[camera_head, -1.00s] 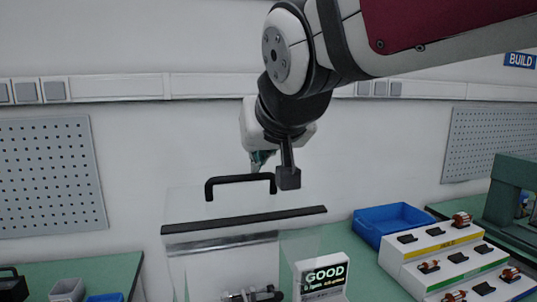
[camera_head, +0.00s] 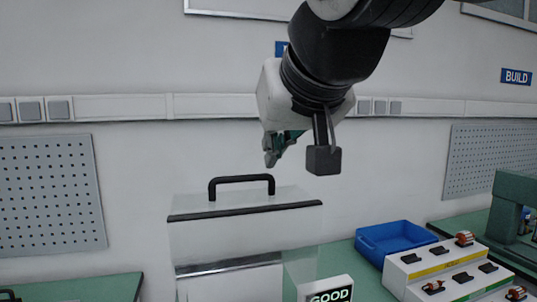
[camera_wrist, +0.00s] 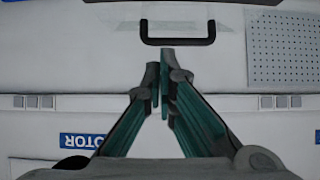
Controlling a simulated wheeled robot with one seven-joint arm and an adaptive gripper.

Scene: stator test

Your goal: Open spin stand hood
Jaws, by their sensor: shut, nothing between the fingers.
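The clear spin stand hood (camera_head: 240,238) is at the lower middle of the head view. It has a black handle (camera_head: 241,179) on top and a black front strip (camera_head: 245,212). A visible gap separates this strip from the metal bar (camera_head: 229,264) below. My gripper (camera_head: 275,151) is above the handle, near its right end, and apart from it. In the wrist view my gripper (camera_wrist: 159,62) is shut and empty, its tips just short of the handle (camera_wrist: 178,41). The stand's lower part is out of frame.
A lit GOOD display (camera_head: 328,292) stands to the right of the hood. A blue bin (camera_head: 393,237) and a stepped rack with motor parts (camera_head: 450,268) lie farther right. Pegboards hang on the wall. The space above the hood is open apart from my arm.

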